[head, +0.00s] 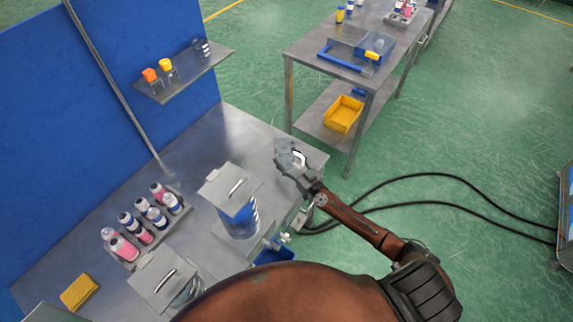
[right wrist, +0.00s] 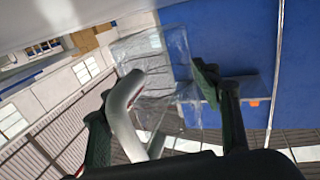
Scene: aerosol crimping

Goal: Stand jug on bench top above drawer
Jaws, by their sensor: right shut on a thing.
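The clear jug (head: 284,155) is small in the head view, over the right back corner of the bench top (head: 235,130). My right gripper (head: 301,178) is shut on the jug's handle. In the right wrist view the pale curved handle (right wrist: 125,108) is between the dark fingers, with the see-through jug body (right wrist: 150,65) beyond it. I cannot tell whether its base touches the bench. A blue drawer (head: 272,256) shows at the bench's front edge, partly hidden by my arm, with small items by it. My left gripper is not in view.
Two lidded containers (head: 238,205) (head: 165,277) stand near the bench's front. A rack of several cans (head: 145,222) and a yellow sponge (head: 80,291) lie left. A wall shelf (head: 190,78) and a separate table (head: 310,47) stand behind. Bench top behind the container is bare.

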